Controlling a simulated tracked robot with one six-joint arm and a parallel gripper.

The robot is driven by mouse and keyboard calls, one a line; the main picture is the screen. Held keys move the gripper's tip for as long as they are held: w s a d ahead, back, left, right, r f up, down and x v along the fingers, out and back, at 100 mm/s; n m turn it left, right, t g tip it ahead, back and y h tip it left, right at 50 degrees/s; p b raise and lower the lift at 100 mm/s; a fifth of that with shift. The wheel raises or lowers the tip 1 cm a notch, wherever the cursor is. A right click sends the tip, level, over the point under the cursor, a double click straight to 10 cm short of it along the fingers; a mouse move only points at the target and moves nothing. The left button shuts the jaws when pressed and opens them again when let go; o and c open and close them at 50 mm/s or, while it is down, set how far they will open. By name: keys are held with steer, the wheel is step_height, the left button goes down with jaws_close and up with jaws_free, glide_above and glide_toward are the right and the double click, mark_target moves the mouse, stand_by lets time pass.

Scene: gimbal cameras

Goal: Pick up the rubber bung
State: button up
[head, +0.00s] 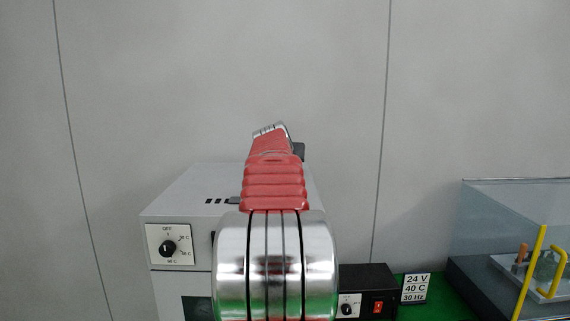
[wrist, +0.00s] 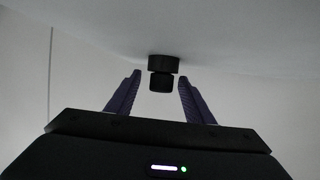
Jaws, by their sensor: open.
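A black, stepped, round piece that looks like the rubber bung (wrist: 162,64) juts from a pale surface at the top middle of the wrist view. My gripper (wrist: 160,78) is open, with its two purple fingers on either side of the bung's narrower end. A gap shows on both sides, and the fingers do not appear to touch it. In the head view my red and chrome arm covers the middle, and neither the gripper's fingers nor the bung can be made out there.
A grey cabinet (head: 182,285) with a dial stands behind my arm. A transparent case (head: 500,205) with yellow bars in front stands far right on green bench.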

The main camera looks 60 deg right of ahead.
steer(key=shift+d, duration=0.1)
stand_by(0.5)
steer(key=c, duration=1.1)
steer(key=shift+r, duration=4.95)
